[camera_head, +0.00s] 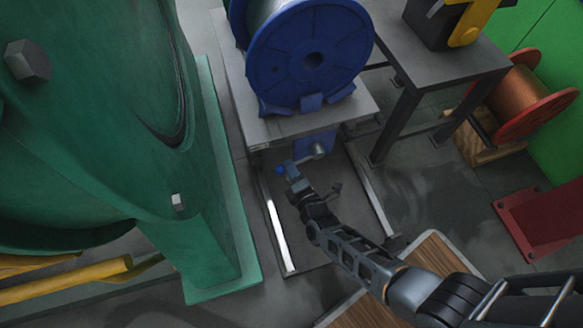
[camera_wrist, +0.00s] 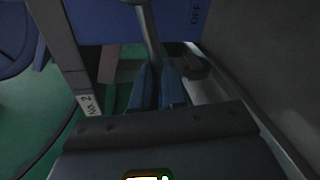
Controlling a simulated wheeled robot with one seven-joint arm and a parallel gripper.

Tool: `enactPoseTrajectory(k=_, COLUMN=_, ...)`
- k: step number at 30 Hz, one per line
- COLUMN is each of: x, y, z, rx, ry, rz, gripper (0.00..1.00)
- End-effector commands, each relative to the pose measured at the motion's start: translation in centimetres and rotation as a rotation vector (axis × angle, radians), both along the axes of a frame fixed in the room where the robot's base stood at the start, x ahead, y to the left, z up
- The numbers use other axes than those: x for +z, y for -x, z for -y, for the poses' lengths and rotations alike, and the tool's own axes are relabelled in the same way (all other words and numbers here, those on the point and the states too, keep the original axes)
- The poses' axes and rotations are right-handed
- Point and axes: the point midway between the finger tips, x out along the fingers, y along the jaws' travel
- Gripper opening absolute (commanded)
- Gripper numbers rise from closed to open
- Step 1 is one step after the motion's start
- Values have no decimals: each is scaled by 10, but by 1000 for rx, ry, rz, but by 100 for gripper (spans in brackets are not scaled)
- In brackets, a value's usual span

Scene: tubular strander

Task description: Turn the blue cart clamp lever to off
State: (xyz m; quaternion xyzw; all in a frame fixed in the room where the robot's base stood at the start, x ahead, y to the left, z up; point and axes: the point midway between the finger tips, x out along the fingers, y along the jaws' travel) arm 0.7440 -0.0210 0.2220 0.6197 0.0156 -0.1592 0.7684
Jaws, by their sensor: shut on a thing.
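The blue cart clamp lever is a grey rod with a blue knob (camera_head: 281,170). It runs left and slightly down from a round pivot (camera_head: 318,150) on the blue plate (camera_head: 309,143) at the cart's front. My gripper (camera_head: 291,168) is at the lever's outer end. In the wrist view, the grey rod (camera_wrist: 149,35) comes down from the top edge to between my two bluish fingers (camera_wrist: 158,88), which are shut on its end. The fingers hide the knob there. The plate (camera_wrist: 175,20) carries the word OFF, right of the rod.
A blue spool (camera_head: 310,60) sits on the grey cart (camera_head: 255,128) above the lever. A large green machine (camera_head: 215,200) stands close on the left. A dark table (camera_head: 440,75) and a copper spool (camera_head: 530,95) stand right. Cart rails (camera_head: 278,235) flank my arm.

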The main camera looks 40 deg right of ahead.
Motion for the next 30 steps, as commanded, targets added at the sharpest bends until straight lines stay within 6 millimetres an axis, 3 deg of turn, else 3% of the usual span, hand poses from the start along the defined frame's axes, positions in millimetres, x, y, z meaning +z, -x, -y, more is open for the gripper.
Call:
enactPoseTrajectory(k=14, x=-2, y=-1, z=-3, rx=12, ry=17, rz=-8, gripper=0)
enactPoseTrajectory(k=15, x=-2, y=-1, z=-3, rx=12, ry=17, rz=-8, gripper=14)
enactPoseTrajectory(k=22, x=-2, y=-1, z=-3, rx=9, ry=15, rz=-7, gripper=36)
enactPoseTrajectory(k=30, x=-1, y=1, z=-2, rx=5, ry=13, rz=-6, gripper=38)
